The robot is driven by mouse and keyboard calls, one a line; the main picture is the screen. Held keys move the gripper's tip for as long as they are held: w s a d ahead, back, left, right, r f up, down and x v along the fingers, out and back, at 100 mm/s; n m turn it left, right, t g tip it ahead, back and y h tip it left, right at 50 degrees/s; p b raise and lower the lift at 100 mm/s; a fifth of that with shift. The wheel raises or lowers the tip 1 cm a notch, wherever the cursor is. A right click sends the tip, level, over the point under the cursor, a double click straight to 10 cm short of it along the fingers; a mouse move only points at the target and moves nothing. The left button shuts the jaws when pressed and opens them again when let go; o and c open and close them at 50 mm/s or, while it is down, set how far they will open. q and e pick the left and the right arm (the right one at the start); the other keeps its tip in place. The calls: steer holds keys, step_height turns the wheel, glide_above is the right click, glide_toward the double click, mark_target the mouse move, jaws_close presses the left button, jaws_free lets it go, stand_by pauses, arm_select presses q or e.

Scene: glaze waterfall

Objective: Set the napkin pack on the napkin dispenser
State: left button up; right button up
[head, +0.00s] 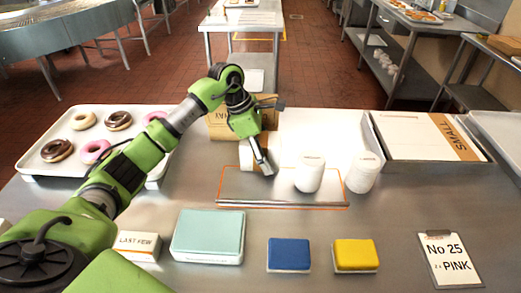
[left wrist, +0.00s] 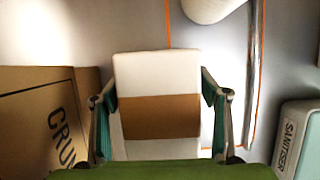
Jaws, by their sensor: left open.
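The napkin pack, a white block with a brown band (left wrist: 160,117), lies between my left gripper's two fingers in the left wrist view. In the head view a white block (head: 246,156) shows just left of those fingers, likely the same pack. My left gripper (head: 264,166) is open, pointing down, with a finger on each side of the pack; it also shows in the left wrist view (left wrist: 161,110). Contact cannot be told. No napkin dispenser is clearly recognisable; a flat grey panel outlined in orange (head: 240,186) lies under the gripper. My right gripper is not in view.
Two white cylinders (head: 309,174) (head: 363,173) stand right of the gripper. A cardboard box (head: 218,130) stands behind. A donut tray (head: 36,165) is left. A teal box (head: 208,235), blue (head: 289,254) and yellow (head: 356,255) blocks lie in front.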

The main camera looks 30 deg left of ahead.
arm_select(q)
steer(key=shift+f+b, duration=0.25)
steer(key=shift+b, duration=0.05)
stand_by(0.4)
steer(key=c, duration=1.4)
steer(key=shift+r, duration=0.1)
